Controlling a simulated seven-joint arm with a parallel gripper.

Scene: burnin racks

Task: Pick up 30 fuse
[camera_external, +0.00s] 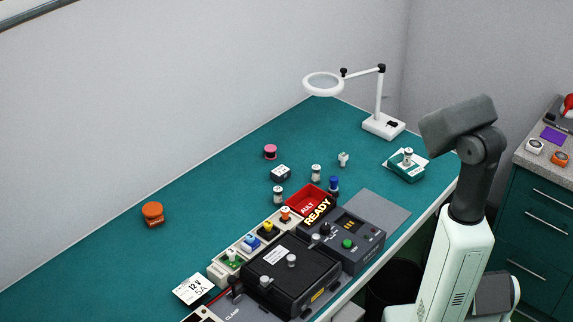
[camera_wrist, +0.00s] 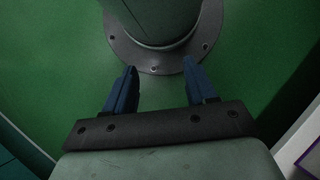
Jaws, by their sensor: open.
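A pale rack (camera_external: 216,273) holds a row of small coloured pieces: a green one (camera_external: 232,260), a blue one (camera_external: 250,243), a yellow one (camera_external: 268,229) and an orange one (camera_external: 285,215). I cannot read a number on any of them, so I cannot tell which is the 30 fuse. My gripper (camera_wrist: 159,66) shows in the wrist view with its two blue fingers apart and nothing between them. It faces a round grey flange on a green surface, with no fuse in that view. My gripper's fingers are not visible in the external view.
A magnifier lamp (camera_external: 381,124) is at the back. The left of the table is mostly clear, apart from an orange knob-like item (camera_external: 153,213).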

